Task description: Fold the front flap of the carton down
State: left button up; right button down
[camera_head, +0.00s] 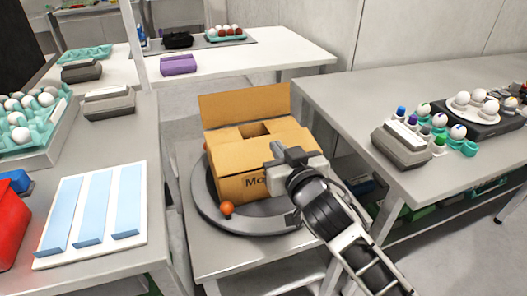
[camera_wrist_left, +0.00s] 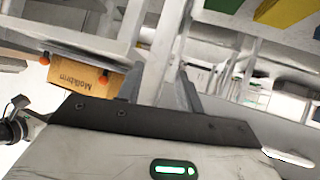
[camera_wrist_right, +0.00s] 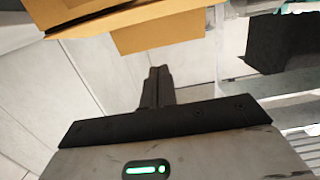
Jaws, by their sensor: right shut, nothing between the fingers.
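The brown carton (camera_head: 240,185) stands on a round grey turntable (camera_head: 215,215). Its back flap (camera_head: 245,105) stands up. The other top flaps (camera_head: 235,150) lie roughly flat, with a small gap between them near the back. My right gripper (camera_head: 277,156) is at the front right of the carton's top, shut and empty; I cannot tell whether it touches the cardboard. In the right wrist view its fingers (camera_wrist_right: 157,85) are together, below the carton's cardboard (camera_wrist_right: 160,28). My left gripper (camera_wrist_left: 160,90) shows only in its wrist view, fingers apart and empty. That view also shows the carton (camera_wrist_left: 85,85).
An orange ball (camera_head: 227,208) sits on the turntable's front left. The left table (camera_head: 120,255) holds a white board with blue strips and an egg tray (camera_head: 35,125). The right table (camera_head: 350,100) holds a grey box, markers and eggs. Another table (camera_head: 280,55) stands behind.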

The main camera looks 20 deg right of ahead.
send_over(263, 146)
jog(key=s, duration=0.1)
jog(key=shift+s+f, duration=0.1)
jog(key=f, duration=0.1)
jog(key=w+f, duration=0.1)
jog(key=f, duration=0.1)
jog(key=shift+f, duration=0.15)
jog(key=shift+w+f, duration=0.1)
jog(key=shift+f, duration=0.3)
pick_arm(q)
jog(key=shift+w, duration=0.1)
jog(key=shift+r, duration=0.1)
